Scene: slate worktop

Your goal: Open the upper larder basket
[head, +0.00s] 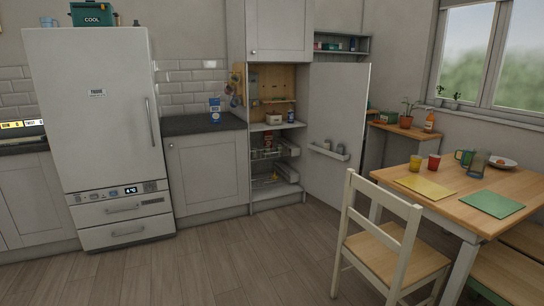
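The larder (251,120) is a tall cupboard right of the counter, and its door (340,110) stands wide open to the right. Inside, below a shelf with small items, is the upper larder basket (264,154), a wire basket with something in it. The lower basket (270,190) sits beneath it. Both look roughly in line with the cupboard front; I cannot tell exactly how far either is out. My gripper is not in view.
A white fridge (95,130) stands at the left. A white chair (385,245) and a wooden table (465,190) fill the right foreground. The open larder door stands beside the baskets. The wooden floor (235,255) in front of the larder is clear.

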